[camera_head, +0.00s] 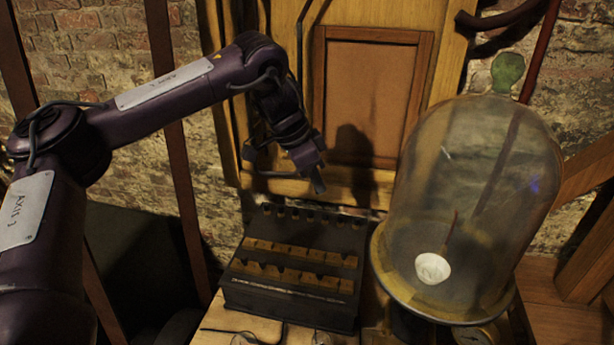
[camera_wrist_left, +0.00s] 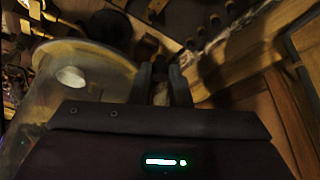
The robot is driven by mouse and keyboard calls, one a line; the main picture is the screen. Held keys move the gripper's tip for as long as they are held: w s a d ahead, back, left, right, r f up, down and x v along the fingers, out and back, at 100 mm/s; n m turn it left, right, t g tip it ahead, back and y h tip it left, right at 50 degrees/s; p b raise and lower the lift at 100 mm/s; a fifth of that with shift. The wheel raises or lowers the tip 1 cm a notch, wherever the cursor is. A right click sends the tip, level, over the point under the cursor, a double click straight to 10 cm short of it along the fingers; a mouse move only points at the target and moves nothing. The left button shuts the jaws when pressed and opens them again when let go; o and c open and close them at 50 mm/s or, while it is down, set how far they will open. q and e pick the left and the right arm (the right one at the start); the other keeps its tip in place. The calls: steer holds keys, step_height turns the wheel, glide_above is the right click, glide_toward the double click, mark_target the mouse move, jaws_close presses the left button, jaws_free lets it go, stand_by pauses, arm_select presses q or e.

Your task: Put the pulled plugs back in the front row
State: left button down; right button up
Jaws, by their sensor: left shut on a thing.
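A dark stepped box (camera_head: 285,303) stands on the wooden bench. Two rows of tan blocks cross it: a rear row (camera_head: 300,252) and a front row (camera_head: 290,276). Small dark plug-like knobs (camera_head: 310,216) line its back edge. My left gripper (camera_head: 317,178) is raised above and behind the back edge, jaws pointing down to the right. In the left wrist view its fingers (camera_wrist_left: 162,82) are shut on a small dim thing (camera_wrist_left: 160,94), likely a plug; its shape is mostly hidden. Loose plugs cannot be made out on the bench. My right gripper is out of view.
A framed wooden panel (camera_head: 370,100) rises behind. Glass rims (camera_head: 245,338) show at the bottom edge.

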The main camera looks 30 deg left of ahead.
arm_select(q)
steer(key=s+d+r+n+t+y, duration=0.1)
steer(key=s+d+r+n+y, duration=0.1)
steer(key=d+n, duration=0.4)
steer(key=shift+s+d+n+y, duration=0.4)
steer(key=shift+s+n+y, duration=0.2)
steer(key=shift+s+n, duration=0.65)
steer(key=shift+n, duration=0.25)
